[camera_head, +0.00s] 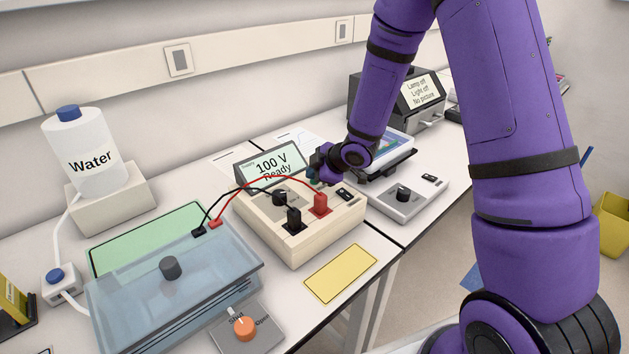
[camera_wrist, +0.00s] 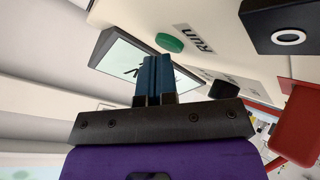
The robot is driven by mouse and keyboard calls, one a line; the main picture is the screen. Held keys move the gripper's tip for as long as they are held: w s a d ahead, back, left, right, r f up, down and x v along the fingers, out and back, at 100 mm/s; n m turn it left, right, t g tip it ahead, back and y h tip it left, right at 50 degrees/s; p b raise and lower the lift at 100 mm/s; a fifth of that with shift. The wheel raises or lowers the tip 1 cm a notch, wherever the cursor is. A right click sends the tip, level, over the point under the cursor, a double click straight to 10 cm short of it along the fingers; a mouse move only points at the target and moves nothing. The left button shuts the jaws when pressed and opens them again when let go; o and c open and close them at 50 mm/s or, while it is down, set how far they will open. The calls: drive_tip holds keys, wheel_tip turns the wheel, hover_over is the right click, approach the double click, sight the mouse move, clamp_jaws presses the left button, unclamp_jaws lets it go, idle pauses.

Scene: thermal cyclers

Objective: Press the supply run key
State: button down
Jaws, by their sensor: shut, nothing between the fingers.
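The cream power supply (camera_head: 275,232) stands on the bench, and its tilted display (camera_head: 271,165) reads "100 V Ready". In the wrist view the round green run key (camera_wrist: 170,42) sits on the supply's panel beside the label "Run" (camera_wrist: 194,38). My gripper (camera_head: 315,178) is over the supply's upper right part in the head view and hides the key there. In the wrist view my blue fingers (camera_wrist: 155,62) are shut together and empty. Their tips appear just below the key in the picture; I cannot tell whether they touch the panel.
A black plug (camera_head: 294,219) and a red plug (camera_head: 320,204) stand in the supply's front, with leads to the lidded tank (camera_head: 170,290). A grey device with a knob (camera_head: 403,193) is to the right. A yellow mat (camera_head: 340,273) lies in front.

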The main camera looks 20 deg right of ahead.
drive_tip(key=shift+f, duration=0.15)
idle(0.3)
drive_tip(key=shift+r, duration=0.8)
drive_tip(key=shift+r, duration=2.45)
